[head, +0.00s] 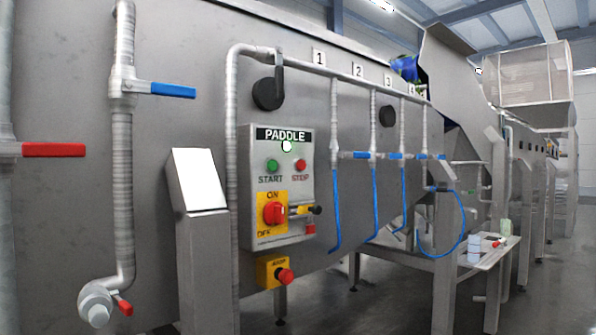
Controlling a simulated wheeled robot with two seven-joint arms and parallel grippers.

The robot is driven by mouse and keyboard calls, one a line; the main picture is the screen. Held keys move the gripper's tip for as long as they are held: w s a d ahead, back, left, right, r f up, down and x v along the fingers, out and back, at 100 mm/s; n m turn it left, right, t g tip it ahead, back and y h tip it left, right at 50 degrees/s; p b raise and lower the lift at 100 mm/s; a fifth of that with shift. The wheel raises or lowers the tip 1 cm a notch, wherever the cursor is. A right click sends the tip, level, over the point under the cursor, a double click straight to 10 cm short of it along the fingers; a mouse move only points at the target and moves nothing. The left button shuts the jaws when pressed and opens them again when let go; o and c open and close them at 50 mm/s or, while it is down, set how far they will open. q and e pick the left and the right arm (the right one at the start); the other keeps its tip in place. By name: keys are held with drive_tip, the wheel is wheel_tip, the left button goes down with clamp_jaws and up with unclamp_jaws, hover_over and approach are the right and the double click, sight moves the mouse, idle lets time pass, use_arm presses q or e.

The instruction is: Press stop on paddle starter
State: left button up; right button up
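The paddle starter (254,190) is a grey box on the steel side of the machine, labelled PADDLE. A yellow box with a red stop button (285,276) hangs beneath the starter. Neither of my grippers shows.
A steel post with a slanted pale plate (194,178) stands left of the starter. A vertical pipe (232,160) runs close by its left side. Blue hoses (336,210) hang to its right, before a small table (490,258) with bottles.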

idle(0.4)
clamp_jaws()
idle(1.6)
